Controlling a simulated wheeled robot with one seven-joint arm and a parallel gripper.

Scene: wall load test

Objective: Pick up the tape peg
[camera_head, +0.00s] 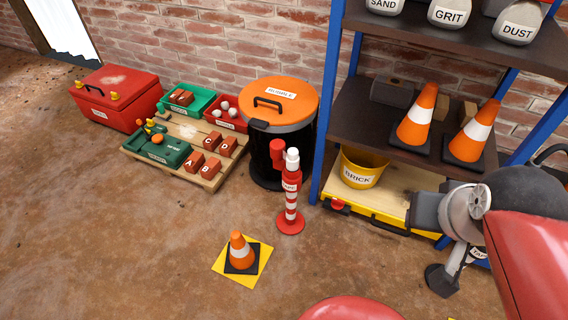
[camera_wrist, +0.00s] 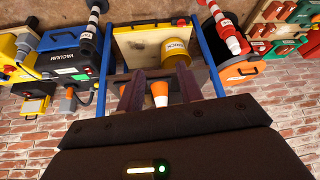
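A red-and-white striped post (camera_head: 291,190) stands upright on a round red base, in front of the black bin. It has a white top, a red cylinder beside the top and a small label I cannot read surely; I take it as the tape peg. It also shows in the wrist view, at the upper right (camera_wrist: 226,32). My gripper (camera_wrist: 160,80) is open and empty in the wrist view, its fingers apart with an orange cone visible beyond the gap.
The blue-framed shelf (camera_head: 328,90) stands right of the post, holding cones (camera_head: 418,113) and a yellow bucket (camera_head: 363,169). The orange-lidded bin (camera_head: 285,100) stands behind the post. A small cone on a yellow mat (camera_head: 224,263) lies front left. The left foreground floor is clear.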

